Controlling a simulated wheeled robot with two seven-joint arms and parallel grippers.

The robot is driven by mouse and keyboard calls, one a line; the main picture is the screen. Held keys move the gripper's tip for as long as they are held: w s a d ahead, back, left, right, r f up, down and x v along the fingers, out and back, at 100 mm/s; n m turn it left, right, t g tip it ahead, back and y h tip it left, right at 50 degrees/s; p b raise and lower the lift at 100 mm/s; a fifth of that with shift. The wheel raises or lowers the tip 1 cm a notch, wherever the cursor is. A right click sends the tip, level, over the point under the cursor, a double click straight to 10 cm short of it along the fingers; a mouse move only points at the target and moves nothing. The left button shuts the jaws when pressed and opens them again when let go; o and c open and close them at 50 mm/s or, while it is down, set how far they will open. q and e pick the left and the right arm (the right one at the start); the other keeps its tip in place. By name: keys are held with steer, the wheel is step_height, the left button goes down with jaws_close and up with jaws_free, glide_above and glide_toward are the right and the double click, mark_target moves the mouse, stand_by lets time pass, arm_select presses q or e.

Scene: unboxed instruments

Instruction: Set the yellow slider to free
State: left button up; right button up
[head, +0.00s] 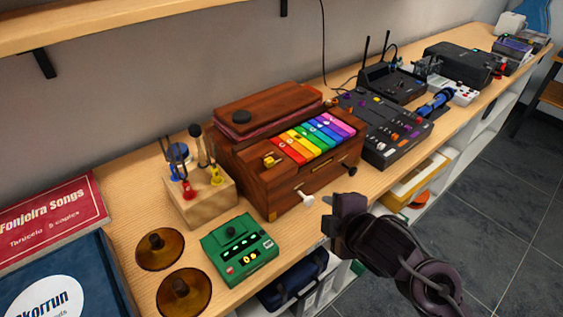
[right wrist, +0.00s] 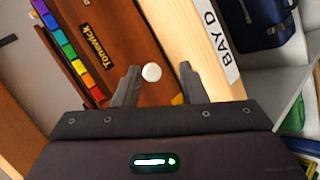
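A wooden instrument box (head: 285,195) with a row of rainbow keys (head: 316,137) stands on the shelf. A small yellow piece (head: 271,160), which may be the yellow slider, sits on its top left of the keys; any marking for free is too small to read. A white knob (head: 306,198) and a black knob (head: 350,170) stick out of its front. My right gripper (head: 333,214) is in front of the box, near the white knob. In the right wrist view, its fingers (right wrist: 158,74) are open, and the white knob (right wrist: 151,72) appears between them. My left gripper is not in view.
A green device (head: 240,250) and brown cymbal-like discs (head: 161,249) lie at the front left. A wooden block with upright forks (head: 198,196) stands left of the box. A black mixer (head: 385,128) stands right of it. Open floor lies beyond the shelf's front edge.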

steer(key=w+a+r+n+t+y, duration=0.2)
steer(key=a+r+n, duration=0.1)
steer(key=r+n, duration=0.5)
steer(key=n+g+y, duration=0.1)
steer(key=n+y, duration=0.2)
steer(key=n, duration=1.4)
glide_toward(270, 161)
steer(key=x, duration=0.8)
steer(key=shift+d+b, duration=0.1)
steer(key=shift+b, duration=0.2)
steer(key=shift+c, duration=0.2)
jaws_close()
